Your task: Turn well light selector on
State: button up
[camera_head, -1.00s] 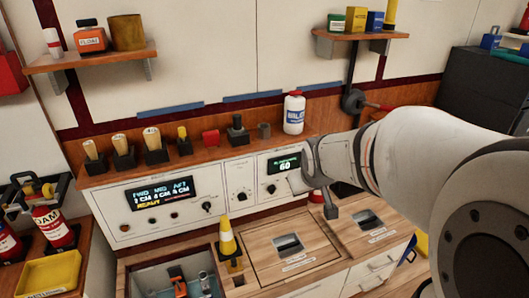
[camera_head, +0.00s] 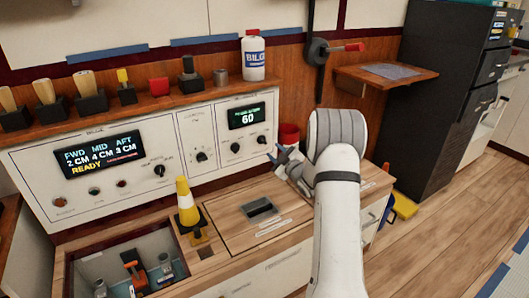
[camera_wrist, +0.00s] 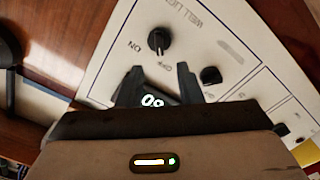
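The well light selector is a black knob (camera_wrist: 158,40) on the white panel, with ON and OFF marks and WELL LIGHT lettering in the wrist view. Its white mark appears to face OFF. In the head view it is the right knob (camera_head: 261,140) below the display reading 60 (camera_head: 247,115). My gripper (camera_wrist: 158,82) is open and empty, its dark fingers apart just short of the selector, with the display between them. In the head view my gripper (camera_head: 280,160) is just right of and below the selector, in front of the panel.
A second black knob (camera_wrist: 210,75) sits beside the selector, near one finger. A white BILGE bottle (camera_head: 255,56) stands on the shelf above. A red container (camera_head: 289,134) is behind my gripper.

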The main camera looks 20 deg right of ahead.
aim_at(263, 141)
jog(key=w, duration=0.2)
jog(key=w+a+b, duration=0.1)
jog(key=w, duration=0.4)
jog(key=shift+w+a+b, duration=0.1)
jog(key=shift+a+b, duration=0.15)
jog(key=shift+b, duration=0.1)
